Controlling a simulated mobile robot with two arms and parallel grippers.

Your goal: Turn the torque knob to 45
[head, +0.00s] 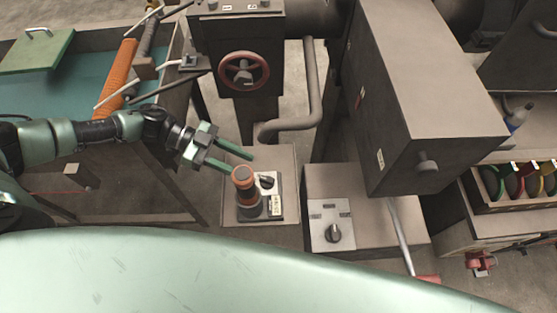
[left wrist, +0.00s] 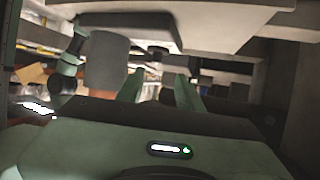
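Two black knobs could be the torque knob; their markings are too small to read. One black knob (head: 267,182) sits on a small panel beside an upright orange-and-dark cylinder (head: 243,185). The other black knob (head: 333,234) is on a light grey plate on a low box. My left gripper (head: 241,162) is open, with its two green fingers apart just above and behind the cylinder's orange top. Its fingers also show in the left wrist view (left wrist: 158,90), with nothing visible between them. My right gripper is not in view.
A red handwheel (head: 244,71) is on the machine behind, beside a bent grey pipe (head: 311,95). A large grey box (head: 415,100) with a knob overhangs the low box (head: 385,225). A teal-topped table (head: 65,75) carries an orange ribbed tube (head: 120,75).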

